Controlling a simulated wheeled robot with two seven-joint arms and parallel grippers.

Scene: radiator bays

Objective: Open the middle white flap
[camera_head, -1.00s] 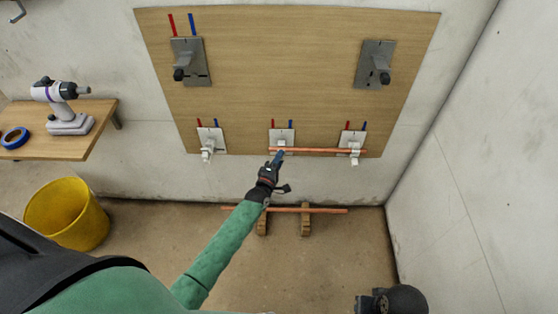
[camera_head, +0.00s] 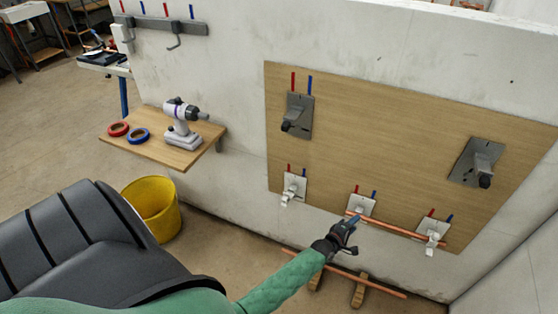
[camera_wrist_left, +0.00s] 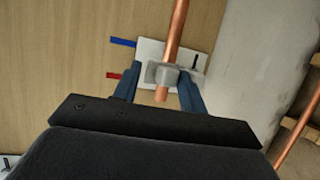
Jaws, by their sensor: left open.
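The middle white bracket (camera_head: 361,204) is fixed low on the wooden board, below a red and a blue mark. In the left wrist view, its white plate (camera_wrist_left: 150,48) carries a pale clip (camera_wrist_left: 163,74), and one end of the copper pipe (camera_wrist_left: 178,28) sticks out through it. The clip seems closed around the pipe; its flap is hard to make out separately. My left gripper (camera_head: 352,224) is at this bracket. In the left wrist view, its blue fingers (camera_wrist_left: 160,82) are apart, one on each side of the clip and pipe end. My right gripper is out of view.
A left white bracket (camera_head: 293,187) and a right white bracket (camera_head: 432,236) flank the middle one; the pipe reaches the right one. Two grey brackets (camera_head: 298,115) (camera_head: 476,162) sit higher. Another pipe (camera_head: 375,285) lies low on wooden blocks. A drill shelf (camera_head: 165,150) and yellow bucket (camera_head: 152,208) stand left.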

